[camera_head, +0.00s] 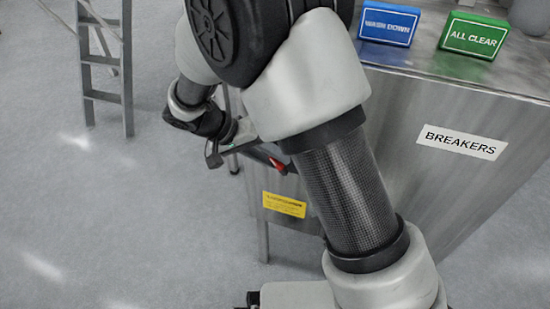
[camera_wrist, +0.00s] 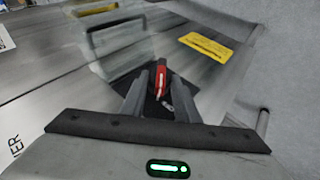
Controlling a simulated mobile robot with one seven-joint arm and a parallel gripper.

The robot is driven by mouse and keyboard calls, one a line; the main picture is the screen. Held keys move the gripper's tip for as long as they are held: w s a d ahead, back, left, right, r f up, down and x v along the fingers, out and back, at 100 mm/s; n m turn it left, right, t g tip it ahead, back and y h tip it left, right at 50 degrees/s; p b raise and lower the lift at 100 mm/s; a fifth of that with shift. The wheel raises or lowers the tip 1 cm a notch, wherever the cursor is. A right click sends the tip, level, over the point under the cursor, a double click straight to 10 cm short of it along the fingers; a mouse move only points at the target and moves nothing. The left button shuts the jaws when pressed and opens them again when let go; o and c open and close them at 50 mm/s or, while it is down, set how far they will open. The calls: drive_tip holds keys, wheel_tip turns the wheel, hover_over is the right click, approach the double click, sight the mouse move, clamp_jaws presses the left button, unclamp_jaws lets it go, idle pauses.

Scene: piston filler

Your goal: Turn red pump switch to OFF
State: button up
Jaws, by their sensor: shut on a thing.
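The red pump switch (camera_wrist: 160,79) is in the wrist view, on a black plate on the metal cabinet. My gripper (camera_wrist: 155,80) has its two dark fingers at either side of the switch, shut on its red handle. In the head view a part of the red switch (camera_head: 277,165) shows beside my arm, above the yellow label. There my gripper (camera_head: 243,147) is partly hidden by my own arm. I cannot read any ON or OFF marking.
A yellow label (camera_head: 284,205) is on the cabinet front. The metal cabinet (camera_head: 430,190) bears a BREAKERS sign (camera_head: 462,141). Blue (camera_head: 389,22) and green (camera_head: 474,33) signs stand on top. A ladder (camera_head: 105,70) stands at the back left. The floor at left is clear.

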drive_tip(key=shift+w+a+f+n+g+h+b, duration=0.15)
drive_tip(key=shift+f+n+g+h+b, duration=0.2)
drive_tip(key=shift+h, duration=1.25)
drive_tip(key=shift+s+a+f+n+g+h+b, duration=0.1)
drive_tip(key=shift+a+f+n+h, duration=0.35)
drive_tip(key=shift+h, duration=1.15)
drive_tip(key=shift+w+d+f+n+g+h+b, duration=0.2)
drive_tip(key=shift+n+h, duration=0.4)
drive_tip(key=shift+h, duration=1)
drive_tip(key=shift+s, duration=0.1)
drive_tip(key=o, duration=1)
drive_tip(key=shift+a, duration=0.25)
